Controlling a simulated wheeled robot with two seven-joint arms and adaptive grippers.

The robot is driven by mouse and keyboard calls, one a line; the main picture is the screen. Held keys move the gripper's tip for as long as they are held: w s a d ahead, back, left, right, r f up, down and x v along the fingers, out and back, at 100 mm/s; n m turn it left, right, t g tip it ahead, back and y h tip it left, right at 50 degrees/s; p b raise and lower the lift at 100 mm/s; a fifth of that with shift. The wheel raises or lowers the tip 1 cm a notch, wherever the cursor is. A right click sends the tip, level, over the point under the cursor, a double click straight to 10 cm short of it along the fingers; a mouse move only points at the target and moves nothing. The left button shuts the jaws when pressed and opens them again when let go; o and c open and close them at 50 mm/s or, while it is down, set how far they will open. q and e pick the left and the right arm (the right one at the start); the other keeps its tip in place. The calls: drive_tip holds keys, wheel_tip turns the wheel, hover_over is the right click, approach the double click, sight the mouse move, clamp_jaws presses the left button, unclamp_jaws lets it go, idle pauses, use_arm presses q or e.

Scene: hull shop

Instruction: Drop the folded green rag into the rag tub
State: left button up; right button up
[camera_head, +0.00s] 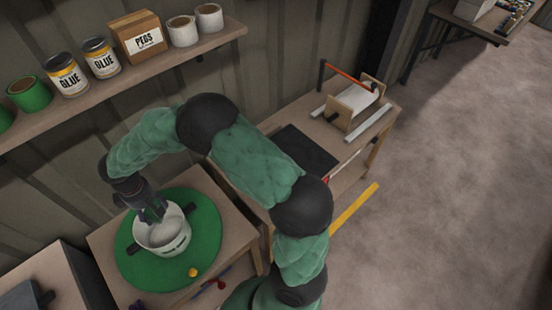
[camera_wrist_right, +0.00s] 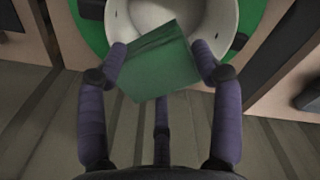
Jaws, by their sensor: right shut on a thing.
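The folded green rag (camera_wrist_right: 158,66) is held between the two fingertips of my right gripper (camera_wrist_right: 160,62), which is shut on it. In the right wrist view the rag covers part of the mouth of the white rag tub (camera_wrist_right: 212,18). The head view shows the tub (camera_head: 165,241) standing upright on a round green mat (camera_head: 205,225), with dark handles at its sides. My right gripper (camera_head: 152,212) points down at the tub's opening in that view; the rag cannot be made out there. My left gripper is not in view.
A small yellow ball (camera_head: 193,272) lies on the mat's front edge. A shelf (camera_head: 130,80) with glue cans, a PEGS box (camera_head: 137,38) and rolls runs along the wall above. A bench (camera_head: 385,105) with a roll holder stands to the right. The floor (camera_head: 450,180) at right is clear.

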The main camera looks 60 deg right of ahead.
drive_tip(key=shift+s+f+b, duration=0.1)
drive_tip(key=shift+f+b, duration=0.45)
drive_tip(key=shift+f, duration=0.3)
wheel_tip(320, 180, down, 4)
drive_tip(key=b, duration=0.2)
drive_tip(key=shift+r+b, duration=0.1)
drive_tip(key=shift+b, duration=0.25)
drive_tip(key=o, duration=1.2)
wheel_tip(320, 180, up, 12)
drive_tip(key=shift+r, duration=0.1)
